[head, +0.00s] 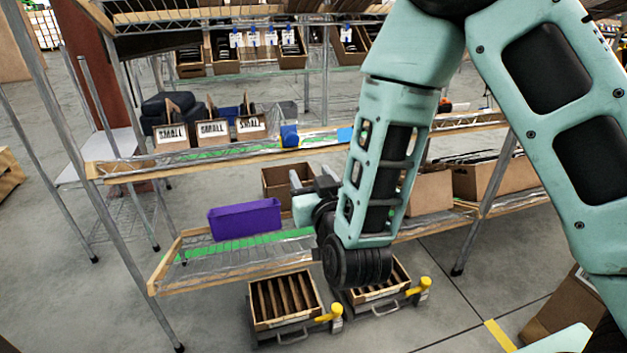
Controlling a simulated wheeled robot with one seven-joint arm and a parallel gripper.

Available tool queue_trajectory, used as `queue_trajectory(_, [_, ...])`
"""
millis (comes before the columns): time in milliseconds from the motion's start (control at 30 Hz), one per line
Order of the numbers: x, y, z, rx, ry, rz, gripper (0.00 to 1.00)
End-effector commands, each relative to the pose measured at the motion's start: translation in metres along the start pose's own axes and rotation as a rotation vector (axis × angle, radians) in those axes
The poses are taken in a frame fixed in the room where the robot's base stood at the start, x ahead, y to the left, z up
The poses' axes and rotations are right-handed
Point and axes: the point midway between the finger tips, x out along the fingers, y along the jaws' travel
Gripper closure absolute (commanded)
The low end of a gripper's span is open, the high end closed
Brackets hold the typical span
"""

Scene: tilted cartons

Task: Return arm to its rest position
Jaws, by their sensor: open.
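My teal arm reaches down across the right half of the head view, in front of the shelving. My gripper (311,183) is at its lower end, partly hidden by my own wrist, and it points away toward the shelf. Its jaws are open, and I see nothing held between them. It is over the lower shelf (200,274), in front of an open brown carton (276,180) and to the right of a purple bin (245,220). From this view I cannot tell whether it touches the carton.
The middle shelf (110,169) holds cartons labelled SMALL (212,131) and a blue item (290,135). More brown cartons (430,190) stand behind my arm. Two slotted wooden crates (285,298) with yellow-handled carts sit on the floor below. A brown box (560,315) is at lower right.

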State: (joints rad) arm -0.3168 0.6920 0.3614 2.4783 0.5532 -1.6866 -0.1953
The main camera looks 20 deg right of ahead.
Motion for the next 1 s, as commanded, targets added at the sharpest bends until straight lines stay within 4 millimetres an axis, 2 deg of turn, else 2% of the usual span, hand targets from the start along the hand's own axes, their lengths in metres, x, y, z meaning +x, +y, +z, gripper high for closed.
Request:
queue_trajectory(167, [-0.01,0.0,0.0,0.001,0.001,-0.002,0.51])
queue_trajectory(567, [-0.01,-0.003,-0.001,0.007,-0.018,-0.015,0.51])
queue_trajectory(767, [-0.017,-0.033,0.007,0.048,-0.218,-0.146,0.51])
queue_trajectory(867, [-0.031,-0.053,0.013,0.054,-0.366,-0.241,0.51])
queue_trajectory(1000, [-0.063,-0.075,0.02,0.03,-0.576,-0.363,0.51])
